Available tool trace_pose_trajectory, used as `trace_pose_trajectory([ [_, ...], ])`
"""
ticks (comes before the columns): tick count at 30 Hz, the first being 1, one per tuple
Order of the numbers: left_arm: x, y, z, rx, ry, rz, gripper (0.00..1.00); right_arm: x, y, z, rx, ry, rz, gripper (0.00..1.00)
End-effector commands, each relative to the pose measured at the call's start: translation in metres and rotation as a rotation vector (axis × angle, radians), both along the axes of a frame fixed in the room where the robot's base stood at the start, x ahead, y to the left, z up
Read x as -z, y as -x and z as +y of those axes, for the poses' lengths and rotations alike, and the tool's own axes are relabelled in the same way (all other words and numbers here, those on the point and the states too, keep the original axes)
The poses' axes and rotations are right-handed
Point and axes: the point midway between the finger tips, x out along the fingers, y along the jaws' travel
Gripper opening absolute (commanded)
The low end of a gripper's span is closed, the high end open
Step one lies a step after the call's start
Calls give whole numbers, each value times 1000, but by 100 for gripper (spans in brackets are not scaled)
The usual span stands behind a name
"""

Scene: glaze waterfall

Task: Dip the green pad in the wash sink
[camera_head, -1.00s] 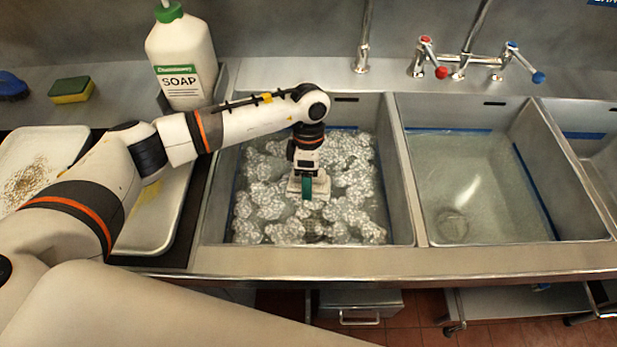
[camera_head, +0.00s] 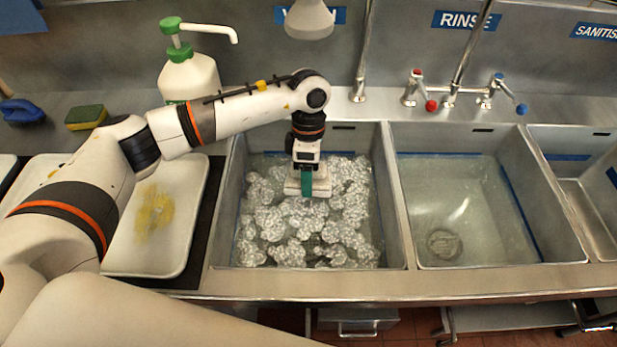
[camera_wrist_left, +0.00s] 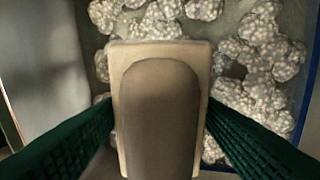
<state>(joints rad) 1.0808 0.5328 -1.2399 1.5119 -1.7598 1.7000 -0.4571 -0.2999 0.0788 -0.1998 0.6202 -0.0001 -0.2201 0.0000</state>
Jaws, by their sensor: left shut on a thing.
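My left gripper (camera_head: 307,188) is shut on a pale block with a rounded grey-brown handle, which I take to be the pad (camera_head: 322,187). In the left wrist view the pad (camera_wrist_left: 162,50) sits between my dark green ribbed fingers (camera_wrist_left: 160,140). No green face of it shows; its underside is hidden. The pad is within the outline of the wash sink (camera_head: 388,200), towards its back half, over foamy water. I cannot tell whether it touches the water. My right gripper is not in view.
White suds (camera_head: 270,222) fill much of the wash sink. The rinse sink (camera_head: 465,200) is to the right, with taps (camera_head: 450,92) behind. A soap bottle (camera_head: 190,75), a yellow-green sponge (camera_head: 86,117), a blue brush (camera_head: 22,112) and a stained tray (camera_head: 185,235) are to the left.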

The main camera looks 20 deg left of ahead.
Motion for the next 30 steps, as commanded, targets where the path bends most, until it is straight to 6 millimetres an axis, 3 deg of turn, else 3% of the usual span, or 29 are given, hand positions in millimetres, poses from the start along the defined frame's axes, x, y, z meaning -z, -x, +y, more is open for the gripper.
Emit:
trace_pose_trajectory([
  [18,-78,0,0,1,1,-1,41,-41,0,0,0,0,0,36],
  [30,-87,0,0,1,0,0,41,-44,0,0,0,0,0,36],
])
